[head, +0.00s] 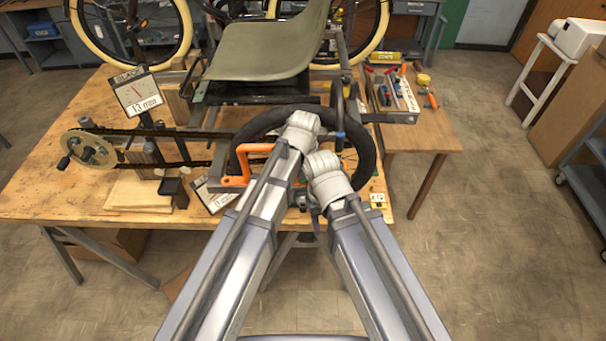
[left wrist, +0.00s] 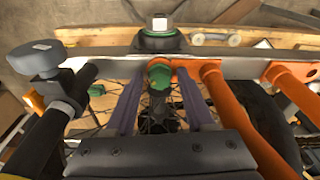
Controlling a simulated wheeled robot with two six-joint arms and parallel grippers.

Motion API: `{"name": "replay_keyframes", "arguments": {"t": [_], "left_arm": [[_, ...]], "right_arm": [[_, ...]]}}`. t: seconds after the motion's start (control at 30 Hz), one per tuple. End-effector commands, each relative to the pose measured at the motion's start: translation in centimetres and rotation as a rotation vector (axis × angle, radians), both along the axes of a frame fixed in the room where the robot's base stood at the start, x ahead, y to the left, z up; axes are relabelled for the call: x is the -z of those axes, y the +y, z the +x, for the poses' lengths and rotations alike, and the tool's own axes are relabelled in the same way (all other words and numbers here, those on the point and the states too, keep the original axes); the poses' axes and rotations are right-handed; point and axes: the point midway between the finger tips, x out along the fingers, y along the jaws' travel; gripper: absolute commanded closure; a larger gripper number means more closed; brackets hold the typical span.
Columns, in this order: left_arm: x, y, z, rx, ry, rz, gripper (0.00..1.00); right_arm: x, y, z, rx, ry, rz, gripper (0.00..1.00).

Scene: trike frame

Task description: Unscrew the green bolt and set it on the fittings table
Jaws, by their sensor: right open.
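The green bolt (left wrist: 159,76) sits at the grey frame bar beside an orange tube in the left wrist view. My left gripper (left wrist: 158,88) has its two purple fingers spread on either side of it, with a small gap showing. In the head view my left wrist hides that gripper and the bolt. My right gripper (head: 313,212) is low beside the wheel, mostly hidden by its own wrist, and open. A smaller wooden side table (head: 432,130), apparently the fittings table, stands to the right and has bare wood at its front.
A tray of tools (head: 392,92) takes up the back of the side table. Orange tubes (left wrist: 228,98) run close beside my left gripper.

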Motion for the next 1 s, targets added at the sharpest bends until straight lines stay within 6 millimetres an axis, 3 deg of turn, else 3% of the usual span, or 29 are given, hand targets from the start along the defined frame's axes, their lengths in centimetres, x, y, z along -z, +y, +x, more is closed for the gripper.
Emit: {"name": "replay_keyframes", "arguments": {"t": [0.3, 1.0], "left_arm": [[-0.02, 0.06, 0.02, 0.057, -0.001, 0.000, 0.46], [-0.03, 0.21, 0.19, 0.946, -0.001, -0.002, 0.46]], "right_arm": [[-0.02, 0.00, 0.00, 0.000, 0.000, 0.000, 0.50], [-0.03, 0.00, 0.00, 0.000, 0.000, 0.000, 0.50]]}}
